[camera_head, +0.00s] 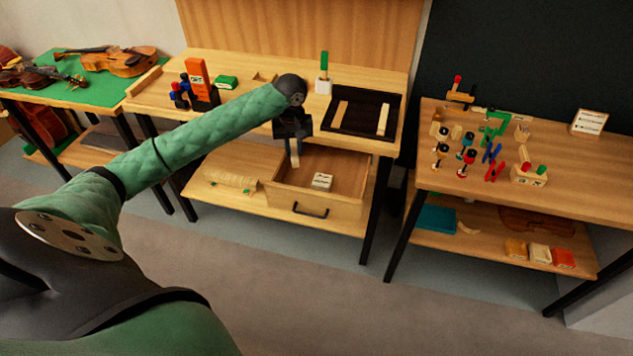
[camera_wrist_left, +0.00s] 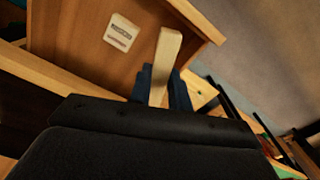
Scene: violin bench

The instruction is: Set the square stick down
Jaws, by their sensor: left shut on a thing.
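My left gripper (camera_head: 294,138) is shut on a pale wooden square stick (camera_head: 295,155) and points down over the open drawer's left part. In the left wrist view the square stick (camera_wrist_left: 166,58) stands out from between the dark fingers (camera_wrist_left: 163,88). The stick appears held above the drawer, apart from its floor. My right gripper is not in view.
A black tray (camera_head: 365,97) with two pale wooden strips lies on the bench top (camera_head: 235,118). An orange box (camera_head: 197,75), a green block (camera_head: 226,82) and a white holder with a green-handled tool (camera_head: 323,80) stand behind. A tool table (camera_head: 590,190) stands at right.

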